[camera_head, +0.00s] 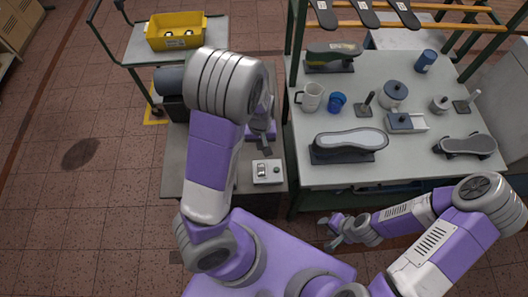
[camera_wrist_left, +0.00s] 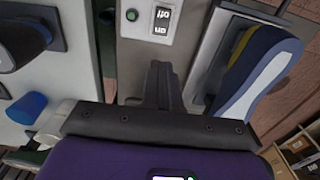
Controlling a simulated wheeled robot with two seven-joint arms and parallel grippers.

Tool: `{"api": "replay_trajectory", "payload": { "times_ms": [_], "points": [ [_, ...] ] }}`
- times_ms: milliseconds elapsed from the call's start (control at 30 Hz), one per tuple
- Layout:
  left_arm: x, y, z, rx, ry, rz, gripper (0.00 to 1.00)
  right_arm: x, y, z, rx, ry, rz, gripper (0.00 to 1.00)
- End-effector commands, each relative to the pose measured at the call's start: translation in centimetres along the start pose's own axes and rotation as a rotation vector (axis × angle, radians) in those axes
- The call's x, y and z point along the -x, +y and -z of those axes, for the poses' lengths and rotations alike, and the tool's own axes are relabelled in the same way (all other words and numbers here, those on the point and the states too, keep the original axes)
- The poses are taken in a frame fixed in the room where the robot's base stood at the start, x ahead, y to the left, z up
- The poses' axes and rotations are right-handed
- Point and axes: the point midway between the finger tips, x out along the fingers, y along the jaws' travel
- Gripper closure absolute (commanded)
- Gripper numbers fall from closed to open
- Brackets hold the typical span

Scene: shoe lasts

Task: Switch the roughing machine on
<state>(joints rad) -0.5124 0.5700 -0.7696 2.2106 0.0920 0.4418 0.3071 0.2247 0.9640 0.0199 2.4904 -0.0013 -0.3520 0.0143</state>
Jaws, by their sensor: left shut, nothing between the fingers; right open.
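The switch box (camera_head: 267,172) is a small pale box on the grey stand, in front of my left gripper. In the left wrist view its rocker switch (camera_wrist_left: 161,20) carries "on" and "off" marks, upside down, beside a round green part (camera_wrist_left: 131,15). I cannot tell which side of the rocker is pressed. The roughing machine (camera_head: 171,80) shows as a dark cylinder behind my left arm, which hides much of it. My left gripper (camera_head: 264,140) is shut and empty, its fingers (camera_wrist_left: 162,80) apart from the switch. My right gripper (camera_head: 337,230) is open and empty, low beside the bench.
The workbench (camera_head: 300,180) right of the stand holds a shoe last (camera_head: 348,144), a white mug (camera_head: 310,97), a blue cup (camera_head: 337,102) and several other items. A yellow crate (camera_head: 175,42) sits on a cart at the back left. The floor at left is clear.

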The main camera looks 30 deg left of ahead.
Motion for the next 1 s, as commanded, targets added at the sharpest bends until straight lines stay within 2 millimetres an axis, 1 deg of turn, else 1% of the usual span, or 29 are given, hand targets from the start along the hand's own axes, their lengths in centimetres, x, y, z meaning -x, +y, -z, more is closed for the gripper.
{"api": "replay_trajectory", "payload": {
  "times_ms": [300, 367, 467, 567, 900, 1000],
  "points": [
    [-0.1, 0.0, 0.0, 0.001, -0.001, 0.000, 1.00, -0.1, 0.0, -0.1, 0.000, -0.001, 0.000, 0.57],
    [-0.3, 0.0, 0.0, 0.001, -0.001, 0.001, 1.00, -0.1, 0.1, -0.1, 0.000, -0.001, 0.000, 0.57],
    [-1.2, -0.1, 0.0, 0.003, -0.003, 0.002, 1.00, -0.4, 0.2, 0.0, 0.000, -0.001, 0.000, 0.57],
    [-2.9, -0.1, -0.1, 0.003, -0.005, 0.003, 1.00, -0.8, 0.3, 0.0, 0.000, -0.001, 0.000, 0.57],
    [-10.2, -0.1, -0.1, 0.002, -0.005, 0.003, 1.00, -2.2, 0.8, 0.1, 0.000, -0.001, 0.000, 0.57],
    [-11.8, -0.1, -0.1, 0.002, -0.004, 0.002, 1.00, -2.4, 0.9, 0.1, 0.000, -0.001, 0.000, 0.57]
  ]
}}
